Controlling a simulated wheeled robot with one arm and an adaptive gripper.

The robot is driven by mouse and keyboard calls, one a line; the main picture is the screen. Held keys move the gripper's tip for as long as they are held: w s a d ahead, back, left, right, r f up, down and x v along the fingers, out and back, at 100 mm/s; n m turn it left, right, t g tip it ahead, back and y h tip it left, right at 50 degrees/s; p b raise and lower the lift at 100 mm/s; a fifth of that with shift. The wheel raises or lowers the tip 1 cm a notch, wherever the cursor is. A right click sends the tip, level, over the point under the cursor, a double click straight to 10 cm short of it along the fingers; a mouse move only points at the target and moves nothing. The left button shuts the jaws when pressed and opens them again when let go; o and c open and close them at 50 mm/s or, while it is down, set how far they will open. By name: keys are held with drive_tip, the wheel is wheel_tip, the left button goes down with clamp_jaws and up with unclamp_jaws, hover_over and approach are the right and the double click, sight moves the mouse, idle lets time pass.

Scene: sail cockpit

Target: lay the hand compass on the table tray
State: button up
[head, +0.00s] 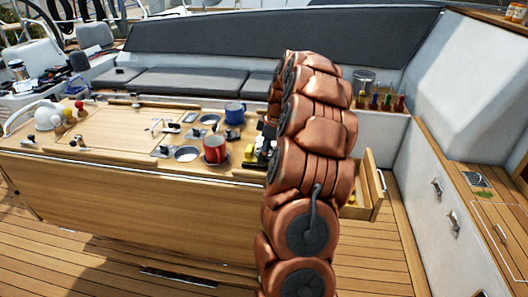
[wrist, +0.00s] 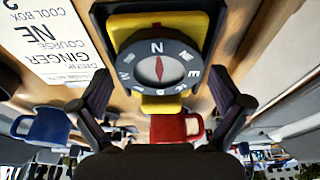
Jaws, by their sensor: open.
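The hand compass (wrist: 158,65), yellow with a dark round dial and red needle, lies between the two fingers of my gripper (wrist: 161,88) in the wrist view. My gripper is open, with one finger on each side of it; contact cannot be told. In the head view a yellow and black patch, probably the compass (head: 250,152), shows at the table's right part, just left of my arm. My gripper there is mostly hidden by my arm. I cannot tell which surface is the table tray; a black square piece (wrist: 195,18) shows behind the compass in the wrist view.
A red mug (head: 215,149) and blue mug (head: 235,113) stand left of the compass on the wooden table (head: 120,116). A printed card (wrist: 50,38) lies close by. An open drawer (head: 377,185) sticks out at the right. Small bottles (head: 386,101) stand behind.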

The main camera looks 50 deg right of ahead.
drive_tip(key=b+v, duration=0.3)
drive_tip(key=v, duration=0.9)
drive_tip(key=shift+b, duration=0.3)
drive_tip(key=shift+r, duration=0.15)
drive_tip(key=s+a+m+g, duration=0.1)
drive_tip(key=s+a, duration=0.1)
drive_tip(key=a, duration=1.2)
drive_tip(key=s+a+m+g, duration=0.1)
drive_tip(key=s+a, duration=0.2)
drive_tip(key=a, duration=1.1)
drive_tip(key=s+a+f+m, duration=0.1)
drive_tip(key=s+a+f, duration=0.2)
drive_tip(key=s, duration=0.4)
drive_tip(key=s+a+f+m+g+h, duration=0.1)
drive_tip(key=s+a+f, duration=0.3)
drive_tip(key=s, duration=0.4)
drive_tip(key=s+a+f+m+g, duration=0.1)
drive_tip(key=s+a+f+m, duration=0.2)
drive_tip(key=s, duration=0.4)
drive_tip(key=shift+s+a+f+h, duration=0.25)
drive_tip(key=shift+a+f+h, duration=0.15)
drive_tip(key=shift+a+f, duration=0.35)
drive_tip(key=shift+d+f, duration=0.1)
